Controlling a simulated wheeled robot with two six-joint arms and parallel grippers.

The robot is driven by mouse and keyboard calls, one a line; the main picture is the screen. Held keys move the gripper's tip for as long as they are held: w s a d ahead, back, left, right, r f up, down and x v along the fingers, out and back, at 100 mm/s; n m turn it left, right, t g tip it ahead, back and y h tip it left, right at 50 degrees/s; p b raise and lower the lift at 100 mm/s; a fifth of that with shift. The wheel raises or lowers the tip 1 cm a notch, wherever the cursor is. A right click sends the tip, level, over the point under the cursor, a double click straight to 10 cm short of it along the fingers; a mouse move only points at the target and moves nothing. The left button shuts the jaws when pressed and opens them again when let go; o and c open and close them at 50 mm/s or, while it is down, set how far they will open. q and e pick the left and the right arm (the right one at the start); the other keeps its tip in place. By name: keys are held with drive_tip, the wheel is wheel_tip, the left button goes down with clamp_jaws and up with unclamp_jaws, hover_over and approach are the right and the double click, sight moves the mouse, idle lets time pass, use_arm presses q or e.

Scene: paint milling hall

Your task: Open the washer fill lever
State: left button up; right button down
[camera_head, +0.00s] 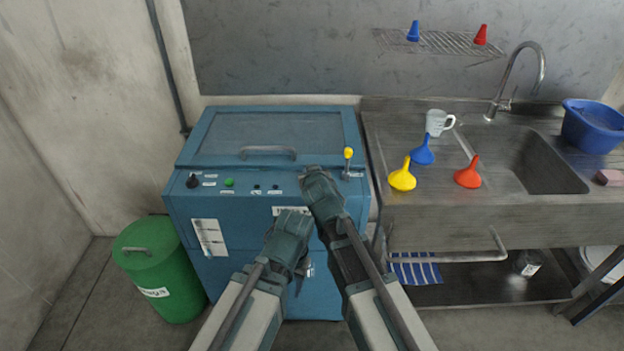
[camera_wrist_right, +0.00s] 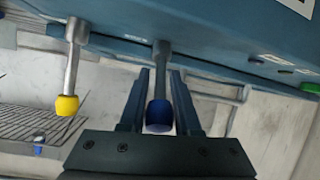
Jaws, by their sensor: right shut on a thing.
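The blue washer (camera_head: 330,263) stands against the wall with a closed lid. In the right wrist view, a grey lever with a blue knob (camera_wrist_right: 159,112) sits between the fingers of my right gripper (camera_wrist_right: 160,78), which is shut on it. A second lever with a yellow knob (camera_wrist_right: 67,105) is beside it, apart from the fingers; its yellow knob also shows in the head view (camera_head: 348,153). My right gripper (camera_head: 315,174) hides the blue-knobbed lever in the head view. My left gripper (camera_head: 292,222) is before the washer front; its fingers are unclear. The lever labels are unreadable.
A steel sink counter (camera_head: 400,215) stands right of the washer, with yellow (camera_head: 402,177), blue (camera_head: 422,152) and red (camera_head: 468,174) funnels and a jug (camera_head: 437,122). A green bin (camera_head: 155,275) stands on the floor at left. The washer lid (camera_head: 280,130) is clear.

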drive_tip(key=shift+s+f+t+b, duration=0.3)
drive_tip(key=shift+t+b, duration=0.3)
drive_tip(key=shift+b, duration=0.35)
use_arm(q)
drive_tip(key=f, duration=0.3)
drive_tip(key=shift+s+f, duration=0.2)
drive_tip(key=shift+s, duration=0.1)
use_arm(e)
drive_tip(key=shift+r, duration=0.1)
drive_tip(key=c, duration=0.6)
unclamp_jaws()
drive_tip(key=shift+c, duration=0.2)
